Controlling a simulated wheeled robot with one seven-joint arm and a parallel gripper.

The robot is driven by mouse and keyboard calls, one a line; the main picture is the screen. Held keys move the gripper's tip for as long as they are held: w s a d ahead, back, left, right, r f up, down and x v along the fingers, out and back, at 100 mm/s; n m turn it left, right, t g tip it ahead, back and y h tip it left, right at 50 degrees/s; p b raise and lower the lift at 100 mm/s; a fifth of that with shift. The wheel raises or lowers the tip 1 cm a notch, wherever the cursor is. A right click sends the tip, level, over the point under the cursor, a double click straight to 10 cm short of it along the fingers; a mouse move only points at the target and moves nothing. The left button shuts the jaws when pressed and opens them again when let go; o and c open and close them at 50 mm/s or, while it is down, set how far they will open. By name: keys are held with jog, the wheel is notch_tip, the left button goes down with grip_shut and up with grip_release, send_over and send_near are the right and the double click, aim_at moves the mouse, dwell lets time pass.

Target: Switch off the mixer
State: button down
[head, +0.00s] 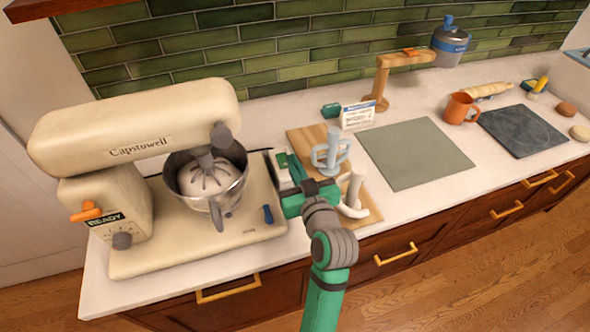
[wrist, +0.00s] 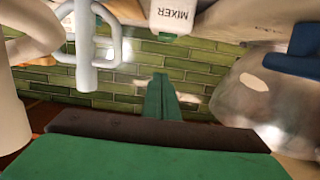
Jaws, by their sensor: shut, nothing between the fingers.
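The cream stand mixer (head: 135,145) stands at the left of the counter with its head lowered over a metal bowl (head: 205,190). Its panel reads READY beside an orange lever (head: 85,212) and a dark knob (head: 122,241). A blue lever (head: 268,214) sits on its base and shows in the wrist view (wrist: 298,52). A white box (head: 283,172) stands right of the mixer; in the wrist view its label reads MIXER (wrist: 172,14). My gripper (head: 290,196) is shut and empty beside this box, partly hiding it. Its green fingertips (wrist: 162,90) show together; contact is unclear.
Pale mixer attachments (head: 331,150) stand on a wooden board (head: 307,141) close right of my gripper. A small sign (head: 357,114), a grey-green mat (head: 416,153), an orange mug (head: 460,108) and a dark slab (head: 522,130) lie further right. The mat is clear.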

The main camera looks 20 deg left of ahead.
send_over(283, 160)
jog(key=s+d, duration=0.1)
jog(key=d, duration=0.1)
jog(key=shift+s+a+f, duration=0.1)
jog(key=shift+a+f, duration=0.15)
jog(key=shift+f, duration=0.35)
notch_tip(283, 160, down, 2)
jog(key=shift+f, duration=0.2)
jog(key=shift+w+f, duration=0.25)
jog(key=shift+f, duration=0.3)
jog(key=shift+s+a, duration=0.1)
jog(key=shift+s, duration=0.1)
